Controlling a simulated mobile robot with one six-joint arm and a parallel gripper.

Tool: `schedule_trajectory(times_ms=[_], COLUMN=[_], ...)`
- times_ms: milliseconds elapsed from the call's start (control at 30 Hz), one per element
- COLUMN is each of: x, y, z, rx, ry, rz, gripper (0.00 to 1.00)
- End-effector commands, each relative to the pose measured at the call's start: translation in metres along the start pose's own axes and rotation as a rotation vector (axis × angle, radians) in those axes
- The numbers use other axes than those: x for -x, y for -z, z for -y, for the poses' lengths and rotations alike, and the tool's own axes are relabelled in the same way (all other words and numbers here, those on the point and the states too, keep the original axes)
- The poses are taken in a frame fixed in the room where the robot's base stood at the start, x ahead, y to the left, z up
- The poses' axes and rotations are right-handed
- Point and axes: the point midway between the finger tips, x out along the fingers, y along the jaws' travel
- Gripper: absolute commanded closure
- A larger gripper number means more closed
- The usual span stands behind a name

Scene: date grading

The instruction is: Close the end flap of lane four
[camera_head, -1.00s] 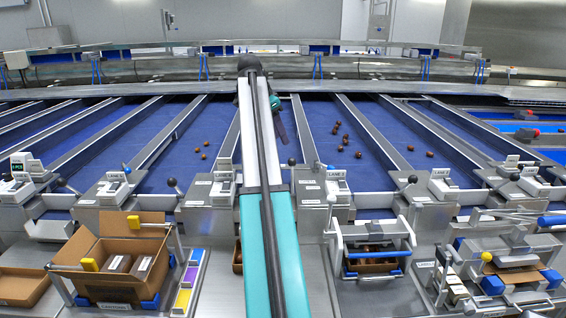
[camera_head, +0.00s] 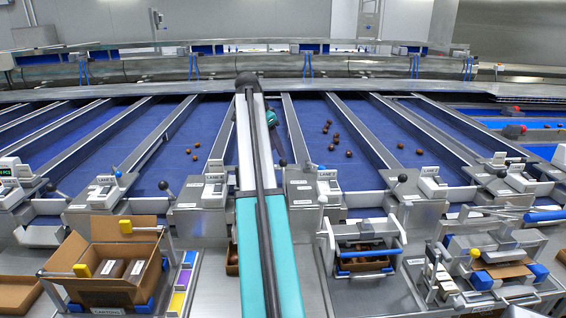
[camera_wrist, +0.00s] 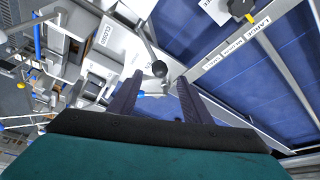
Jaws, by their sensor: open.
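Small "LANE" plates mark the lane ends in the head view, but I cannot read their digits surely. The lane end (camera_head: 302,187) just right of my arm stands closest to my gripper. My gripper (camera_wrist: 160,84) is open, its two dark fingers apart with nothing held. In the wrist view a lever with a round black knob (camera_wrist: 160,68) shows between the fingertips; I cannot tell whether they touch it. A white "CLOSE" label (camera_wrist: 101,34) lies to its left. In the head view my arm hides most of the gripper and the lever there. The flap's position is unclear.
Blue belts carry loose dates (camera_head: 328,128). Neighbouring lane ends have black-knobbed levers (camera_head: 403,178). An open carton (camera_head: 125,234) stands front left, and a metal-framed tray (camera_head: 367,264) front right. Metal dividers (camera_head: 362,130) separate the lanes.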

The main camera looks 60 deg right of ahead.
Motion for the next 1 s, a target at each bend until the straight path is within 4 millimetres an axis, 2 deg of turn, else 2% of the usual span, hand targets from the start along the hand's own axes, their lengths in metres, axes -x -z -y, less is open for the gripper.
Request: schedule_trajectory(times_ms=[300, 600, 800, 1000], x=[-0.042, -0.075, -0.085, -0.086], y=[-0.001, 0.000, -0.001, -0.001], z=[-0.001, 0.000, 0.000, 0.001], rx=[0.001, 0.001, 0.002, 0.002], ry=[-0.001, 0.001, 0.001, 0.002], rz=[0.001, 0.001, 0.001, 0.000], gripper=[0.56, 0.56, 0.56, 0.56])
